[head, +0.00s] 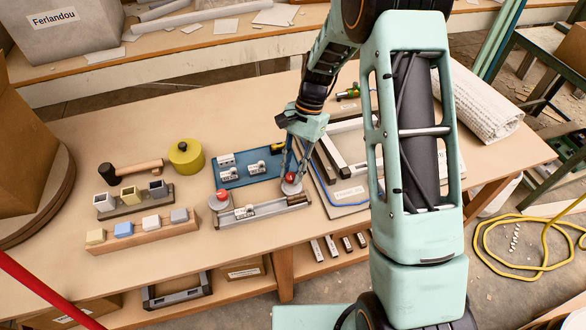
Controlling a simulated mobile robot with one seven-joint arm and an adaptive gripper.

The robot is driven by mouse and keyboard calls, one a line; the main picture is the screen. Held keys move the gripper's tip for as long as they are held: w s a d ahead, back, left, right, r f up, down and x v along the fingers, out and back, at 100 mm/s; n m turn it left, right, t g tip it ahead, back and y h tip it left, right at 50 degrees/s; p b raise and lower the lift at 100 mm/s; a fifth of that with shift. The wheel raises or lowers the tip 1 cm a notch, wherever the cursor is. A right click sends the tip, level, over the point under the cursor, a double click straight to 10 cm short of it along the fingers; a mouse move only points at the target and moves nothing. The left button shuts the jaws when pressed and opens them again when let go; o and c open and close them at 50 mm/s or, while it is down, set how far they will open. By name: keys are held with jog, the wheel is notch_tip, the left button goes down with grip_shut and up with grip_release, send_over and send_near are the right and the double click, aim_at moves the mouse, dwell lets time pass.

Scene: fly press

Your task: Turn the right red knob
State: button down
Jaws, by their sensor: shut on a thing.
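The right red knob (290,178) sits above a round grey disc (291,188) at the right end of a metal rail fixture (262,211). The left red knob (221,194) sits on a similar disc at the left end. My gripper (292,174) comes down from above and is shut on the right red knob, with a finger on each side of it. The fingers partly hide the knob, and its turn angle cannot be told.
A blue plate (235,181) with metal blocks lies behind the fixture. A yellow-green round tin (186,157), a black-headed mallet (130,171) and a wooden strip of coloured blocks (145,236) stand to the left. A framed board (350,195) lies close on the right.

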jog(key=shift+n+h, duration=0.3)
jog(key=shift+n, duration=0.4)
jog(key=c, duration=1.7)
grip_release()
jog(key=v, duration=1.2)
jog(key=shift+w, duration=0.1)
